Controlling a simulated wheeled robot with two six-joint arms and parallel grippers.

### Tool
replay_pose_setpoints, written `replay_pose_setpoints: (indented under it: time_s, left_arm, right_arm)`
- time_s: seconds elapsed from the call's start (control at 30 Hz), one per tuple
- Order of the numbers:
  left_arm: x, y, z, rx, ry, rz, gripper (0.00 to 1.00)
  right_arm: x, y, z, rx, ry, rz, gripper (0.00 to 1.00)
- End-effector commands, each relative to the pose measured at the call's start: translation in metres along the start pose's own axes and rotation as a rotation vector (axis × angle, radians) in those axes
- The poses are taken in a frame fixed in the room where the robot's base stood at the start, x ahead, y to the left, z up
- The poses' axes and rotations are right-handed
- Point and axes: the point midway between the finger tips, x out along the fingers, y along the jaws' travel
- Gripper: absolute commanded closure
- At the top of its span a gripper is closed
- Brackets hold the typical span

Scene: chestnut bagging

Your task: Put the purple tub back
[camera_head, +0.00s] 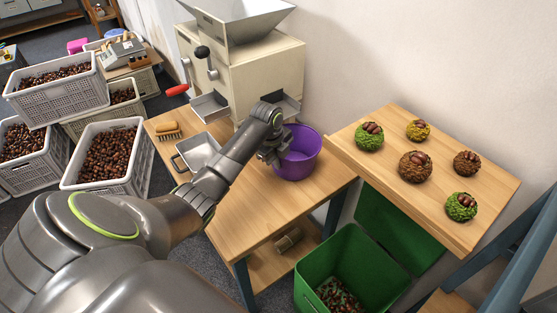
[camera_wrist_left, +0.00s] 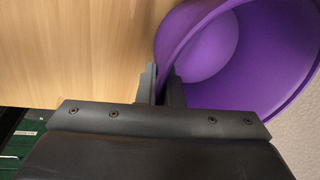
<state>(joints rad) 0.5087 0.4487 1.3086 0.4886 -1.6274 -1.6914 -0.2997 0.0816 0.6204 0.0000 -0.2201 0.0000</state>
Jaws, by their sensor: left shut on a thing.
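The purple tub (camera_head: 299,160) is an empty round bowl on the wooden bench, beside the right end of the cream machine. My left gripper (camera_head: 272,155) reaches it from the left and is shut on its near-left rim. In the left wrist view the tub (camera_wrist_left: 245,60) fills the upper right, and the gripper's two fingers (camera_wrist_left: 163,90) pinch its wall, one on each side. The tub looks upright; I cannot tell whether its base touches the bench top. My right gripper is not in view.
The cream machine (camera_head: 262,72) with a hopper stands behind the bench (camera_head: 240,210). Chestnut crates stand left.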

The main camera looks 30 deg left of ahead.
Motion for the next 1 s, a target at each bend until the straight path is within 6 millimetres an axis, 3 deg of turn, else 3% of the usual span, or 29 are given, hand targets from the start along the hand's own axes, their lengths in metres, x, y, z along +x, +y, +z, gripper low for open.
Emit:
replay_pose_setpoints:
  time_s: [0.37,0.4,0.53,0.83,1.0]
  left_arm:
    - [0.005,0.001,0.000,0.000,-0.001,-0.001,1.00]
    - [0.004,0.001,0.001,0.000,-0.001,0.000,0.88]
    - [0.004,0.001,0.000,0.000,-0.001,0.000,0.71]
    - [0.003,0.001,0.000,0.000,-0.001,-0.001,0.71]
    - [-0.013,0.000,0.001,0.001,-0.002,-0.004,0.71]
  right_arm:
    - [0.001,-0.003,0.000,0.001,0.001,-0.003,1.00]
    - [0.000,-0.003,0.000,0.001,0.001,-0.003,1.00]
    - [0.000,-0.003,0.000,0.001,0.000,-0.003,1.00]
    - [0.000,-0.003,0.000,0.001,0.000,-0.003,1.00]
    - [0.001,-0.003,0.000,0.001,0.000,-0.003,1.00]
